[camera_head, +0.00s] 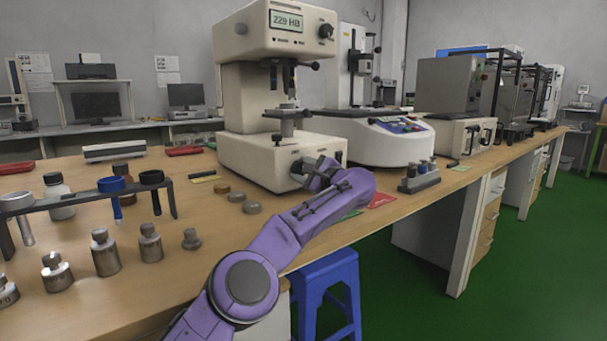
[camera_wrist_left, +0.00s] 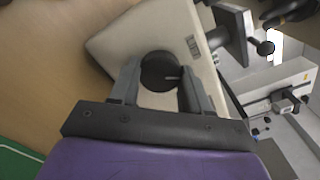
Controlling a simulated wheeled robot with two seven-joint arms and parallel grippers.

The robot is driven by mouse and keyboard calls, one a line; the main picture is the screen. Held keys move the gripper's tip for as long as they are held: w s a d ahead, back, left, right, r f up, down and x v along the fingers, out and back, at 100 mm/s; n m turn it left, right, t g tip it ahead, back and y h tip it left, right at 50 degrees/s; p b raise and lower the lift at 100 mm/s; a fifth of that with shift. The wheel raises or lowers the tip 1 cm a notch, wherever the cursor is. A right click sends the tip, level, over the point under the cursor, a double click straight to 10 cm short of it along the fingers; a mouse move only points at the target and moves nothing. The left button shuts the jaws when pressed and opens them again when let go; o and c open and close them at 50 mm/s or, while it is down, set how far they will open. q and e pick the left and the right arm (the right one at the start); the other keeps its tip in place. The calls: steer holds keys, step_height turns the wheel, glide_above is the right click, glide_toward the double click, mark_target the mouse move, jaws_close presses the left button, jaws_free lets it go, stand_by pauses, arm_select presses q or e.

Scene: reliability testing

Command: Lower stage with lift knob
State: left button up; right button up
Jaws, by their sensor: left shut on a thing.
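The hardness tester (camera_head: 243,159) is a cream machine on the wooden bench, its display reading "229 HB". Its stage (camera_head: 287,112) is a grey platform on a post above the base. My left gripper (camera_head: 311,168) is at the base front. In the left wrist view, its two grey fingers (camera_wrist_left: 159,84) stand on either side of the knob and are shut on it. In the head view, the gripper and arm hide most of the knob. My right gripper is not in view.
Several metal weights and bottles (camera_head: 105,252) and a dark rack (camera_head: 84,198) stand at the left of the bench. Small discs (camera_head: 236,197) lie before the tester. A block with small pieces (camera_head: 419,178) stands to its right. A blue stool (camera_head: 328,290) is below the bench edge.

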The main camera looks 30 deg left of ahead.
arm_select(q)
steer(key=n, duration=0.5)
steer(key=shift+n+b, duration=0.3)
steer(key=shift+b, duration=0.05)
stand_by(0.3)
steer(key=o, duration=1.1)
steer(key=shift+d, duration=0.25)
steer(key=b+v, duration=0.2)
steer(key=v, duration=0.1)
steer(key=shift+s, duration=0.1)
steer(key=v, duration=0.7)
